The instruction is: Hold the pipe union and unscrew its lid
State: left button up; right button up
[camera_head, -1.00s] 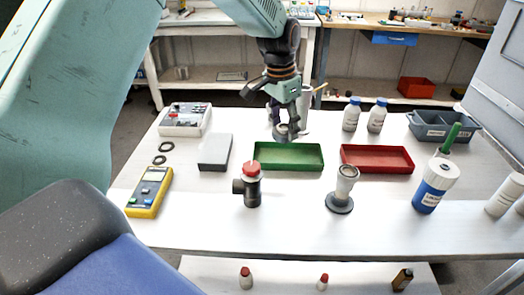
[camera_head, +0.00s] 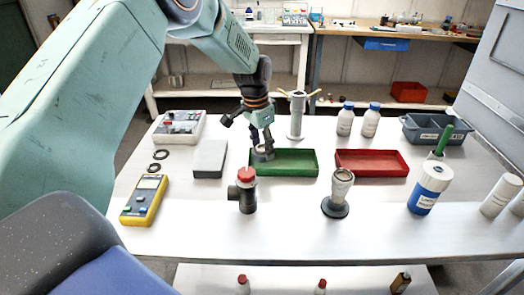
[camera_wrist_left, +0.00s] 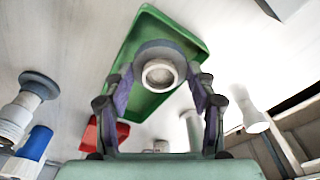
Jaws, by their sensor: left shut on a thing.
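My left gripper (camera_head: 261,148) is shut on a round grey part (camera_head: 263,154) over the back left of the green tray (camera_head: 300,170). In the left wrist view, the fingers of my gripper (camera_wrist_left: 160,90) hold this part (camera_wrist_left: 160,72), a dark grey ring with a pale round centre. Whether it touches the tray is hard to tell. A dark pipe fitting (camera_head: 246,202) with a side stub and a red cap (camera_head: 246,174) stands upright in front of the tray. A pale pipe piece with a dark flanged base (camera_head: 336,207) stands to its right. Which is the pipe union is unclear. My right gripper is not in view.
A red tray (camera_head: 372,176) lies right of the green one. A grey block (camera_head: 210,158), a yellow meter (camera_head: 144,200) and two black rings (camera_head: 158,160) lie left. A blue-and-white container (camera_head: 429,190) stands right. The front of the table is clear.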

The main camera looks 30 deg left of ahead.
aim_at(261, 146)
pick_arm(q)
jog(key=shift+f, duration=0.8)
jog(key=shift+w+a+f, duration=0.15)
jog(key=shift+a+f, duration=0.05)
jog(key=shift+f, duration=0.05)
jog(key=shift+d+f, duration=0.15)
jog(key=shift+f, duration=0.45)
jog(key=o, duration=1.2)
jog(key=shift+r, duration=0.15)
jog(key=shift+o, duration=0.3)
